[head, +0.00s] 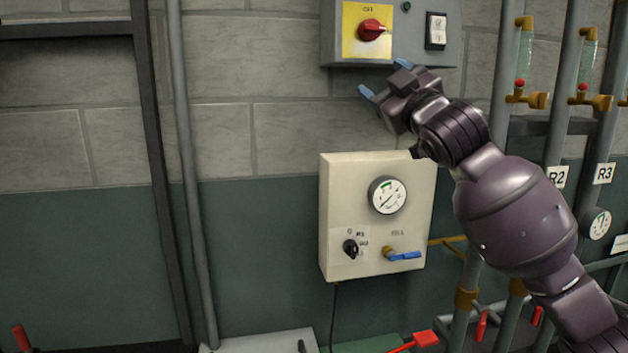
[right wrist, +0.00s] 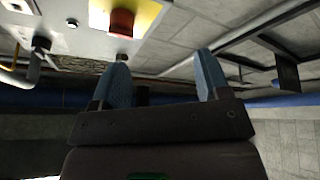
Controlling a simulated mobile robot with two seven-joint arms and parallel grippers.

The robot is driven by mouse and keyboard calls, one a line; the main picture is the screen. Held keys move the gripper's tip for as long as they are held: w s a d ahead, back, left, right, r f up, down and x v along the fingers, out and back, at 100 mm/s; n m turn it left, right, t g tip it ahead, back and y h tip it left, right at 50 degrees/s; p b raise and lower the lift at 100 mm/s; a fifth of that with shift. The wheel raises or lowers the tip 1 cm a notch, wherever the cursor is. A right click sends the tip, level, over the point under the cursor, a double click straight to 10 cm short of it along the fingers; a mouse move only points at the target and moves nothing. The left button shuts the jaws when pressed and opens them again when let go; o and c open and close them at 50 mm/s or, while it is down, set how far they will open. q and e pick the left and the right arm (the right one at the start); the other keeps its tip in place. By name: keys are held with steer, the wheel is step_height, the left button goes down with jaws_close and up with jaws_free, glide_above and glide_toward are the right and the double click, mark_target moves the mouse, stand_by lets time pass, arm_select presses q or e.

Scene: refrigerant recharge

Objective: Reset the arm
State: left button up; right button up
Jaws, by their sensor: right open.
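My right gripper (head: 383,79) is raised in front of the wall, just below the grey switch box (head: 340,48). Its two blue fingertips are apart with nothing between them, and they also show in the right wrist view (right wrist: 164,78). The red rotary knob (head: 371,29) on a yellow plate sits above the gripper; it shows at the top of the right wrist view (right wrist: 122,22). My right arm (head: 515,212) reaches in from the lower right. My left gripper is in neither view.
A cream panel (head: 338,190) with a round gauge (head: 387,195), black selector knob (head: 350,248) and blue-handled valve (head: 404,256) hangs below the gripper. Vertical pipes with tags R2 (head: 557,177) and R3 (head: 604,173) stand at the right.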

steer(key=s+d+f+m+g+h, duration=0.1)
steer(key=s+d+f+m+h, duration=0.15)
steer(key=f, duration=1.15)
steer(key=s+d+f+m+h, duration=0.1)
steer(key=s+d+f+m, duration=0.15)
steer(key=f, duration=1.05)
steer(key=s+d+f+m+g+h, duration=0.15)
steer(key=d+f, duration=0.25)
steer(key=f, duration=1)
steer(key=s+d+f+m+g+h, duration=0.2)
steer(key=s+d+f+g, duration=0.1)
steer(key=s+f, duration=1.1)
steer(key=s+d+f+m+g+h, duration=0.2)
steer(key=s+d+f+m+g, duration=0.1)
steer(key=s+f, duration=1)
steer(key=shift+s+d+f+h, duration=0.35)
steer(key=shift+f+h, duration=0.05)
steer(key=shift+f, duration=0.1)
steer(key=shift+m+g, duration=0.25)
steer(key=shift+s, duration=0.1)
